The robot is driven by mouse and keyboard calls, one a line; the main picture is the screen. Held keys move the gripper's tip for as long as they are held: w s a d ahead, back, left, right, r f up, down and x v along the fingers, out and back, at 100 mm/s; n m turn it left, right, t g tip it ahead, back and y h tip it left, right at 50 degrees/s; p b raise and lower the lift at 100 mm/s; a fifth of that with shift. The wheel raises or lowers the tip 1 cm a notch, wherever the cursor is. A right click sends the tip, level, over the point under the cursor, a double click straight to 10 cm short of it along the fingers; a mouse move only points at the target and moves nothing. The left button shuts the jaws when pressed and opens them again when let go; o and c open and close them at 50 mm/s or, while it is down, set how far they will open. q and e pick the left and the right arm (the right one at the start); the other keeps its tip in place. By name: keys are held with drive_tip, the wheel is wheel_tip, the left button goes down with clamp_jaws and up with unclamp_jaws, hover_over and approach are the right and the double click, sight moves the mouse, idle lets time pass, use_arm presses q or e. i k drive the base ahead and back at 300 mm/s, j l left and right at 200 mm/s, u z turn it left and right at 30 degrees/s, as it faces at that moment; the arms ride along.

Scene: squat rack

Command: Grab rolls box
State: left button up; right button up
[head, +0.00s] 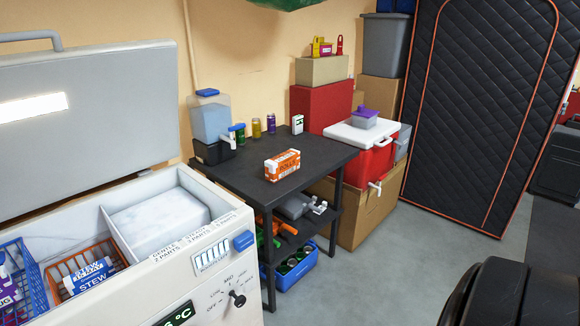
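An orange and white box (283,165) with large lettering lies on the black table (318,160), near its front left edge. It looks like the rolls box, but its print is too small to read surely. Its top and front sides are in plain view and nothing covers it. Neither of my grippers is in view, and nothing is seen touching the box.
An open chest freezer (190,262) with boxes in baskets stands at the left. A water dispenser (210,118) and several small cans stand at the table's back. A red cooler (368,150) is right of it. Dark rounded shapes fill the lower right corner.

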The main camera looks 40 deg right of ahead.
sight(277, 168)
drive_tip(key=i+l+z, duration=0.15)
drive_tip(key=z, duration=0.3)
drive_tip(key=i+l+z, duration=0.15)
drive_tip(key=l+z, duration=0.15)
drive_tip(key=z, duration=0.2)
drive_tip(key=i+l+z, duration=0.1)
drive_tip(key=z, duration=0.35)
drive_tip(key=i, duration=0.1)
